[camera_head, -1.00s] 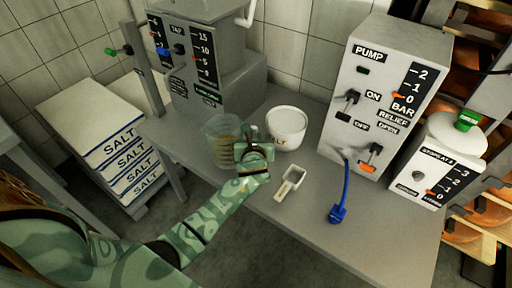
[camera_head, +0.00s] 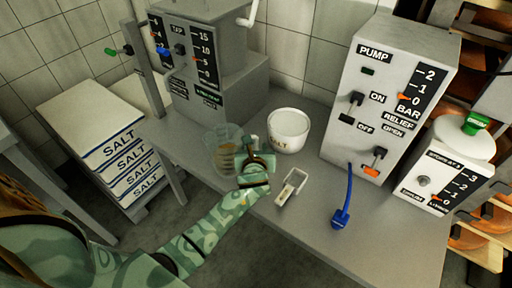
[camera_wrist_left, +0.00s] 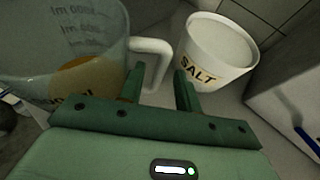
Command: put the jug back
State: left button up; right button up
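The jug (camera_head: 222,149) is a clear measuring jug with a little brown content, at the table's front left edge, beside the salt tub. In the left wrist view the jug (camera_wrist_left: 70,40) fills the upper left, with its pale handle (camera_wrist_left: 153,55) turned toward my fingers. My left gripper (camera_head: 246,154) is right beside the jug at its handle side. In the wrist view the left gripper (camera_wrist_left: 160,88) has its fingers apart, with the lower handle showing between them and no clear grip on it. The jug's base is partly hidden. My right gripper is not in view.
A white salt tub (camera_head: 288,132) stands just behind the gripper. A small scoop (camera_head: 291,187) lies at the front edge. Salt sacks (camera_head: 120,150) are stacked at far left.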

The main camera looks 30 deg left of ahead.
pick_arm(q)
jog(key=p+v, duration=0.4)
jog(key=v, duration=0.7)
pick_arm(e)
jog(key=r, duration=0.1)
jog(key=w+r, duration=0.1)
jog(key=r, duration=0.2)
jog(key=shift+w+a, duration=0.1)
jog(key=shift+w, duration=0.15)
pick_arm(q)
jog(key=shift+s+d, duration=0.15)
